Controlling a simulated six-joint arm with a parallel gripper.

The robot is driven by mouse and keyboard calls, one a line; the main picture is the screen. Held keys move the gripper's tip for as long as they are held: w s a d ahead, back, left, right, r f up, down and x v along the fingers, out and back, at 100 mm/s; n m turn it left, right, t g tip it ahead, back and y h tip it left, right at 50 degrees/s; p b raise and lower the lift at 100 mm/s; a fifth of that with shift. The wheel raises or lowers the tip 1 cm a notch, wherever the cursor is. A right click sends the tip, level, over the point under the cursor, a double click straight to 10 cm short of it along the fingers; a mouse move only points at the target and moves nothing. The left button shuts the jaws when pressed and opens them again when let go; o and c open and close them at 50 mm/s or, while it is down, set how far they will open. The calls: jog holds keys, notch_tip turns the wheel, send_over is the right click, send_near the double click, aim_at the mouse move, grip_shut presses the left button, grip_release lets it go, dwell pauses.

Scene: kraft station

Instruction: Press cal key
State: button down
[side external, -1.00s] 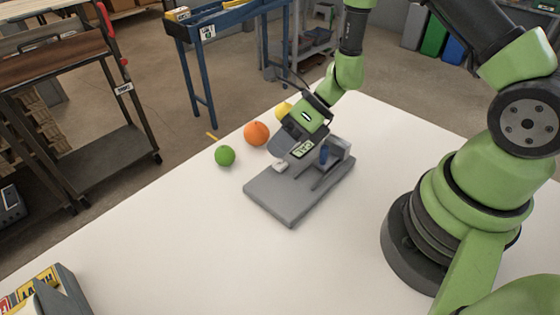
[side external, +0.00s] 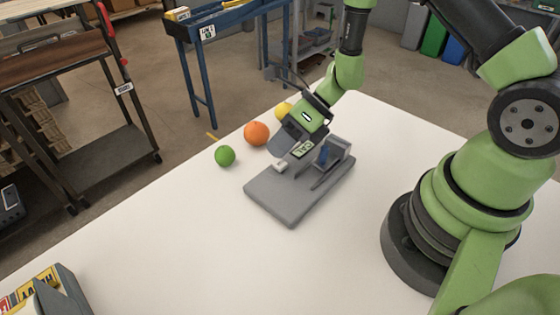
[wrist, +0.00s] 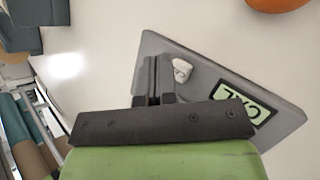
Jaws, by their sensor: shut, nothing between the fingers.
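The grey device (side external: 290,205) lies on the white table and also shows in the wrist view (wrist: 285,118). Its green CAL label (side external: 302,149) reads upside down in the wrist view (wrist: 243,108). A small white key (side external: 280,167) sticks up from the grey plate; it also shows in the wrist view (wrist: 181,70). My gripper (wrist: 151,72) is shut and empty, low over the device and just left of the white key in the wrist view. Whether the fingertips touch anything is unclear. My gripper hides part of the device in the side view.
A green fruit (side external: 225,156), an orange (side external: 256,133) and a yellow fruit (side external: 283,110) lie behind and left of the device. A grey box with yellow labels (side external: 45,290) stands at the near left. The table front is clear.

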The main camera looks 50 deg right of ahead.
aim_at(281, 161)
jog(key=shift+f, duration=0.15)
jog(key=shift+f, duration=0.25)
jog(key=shift+f, duration=0.5)
dwell(0.9)
jog(key=shift+r, duration=0.9)
jog(key=shift+r, duration=2.5)
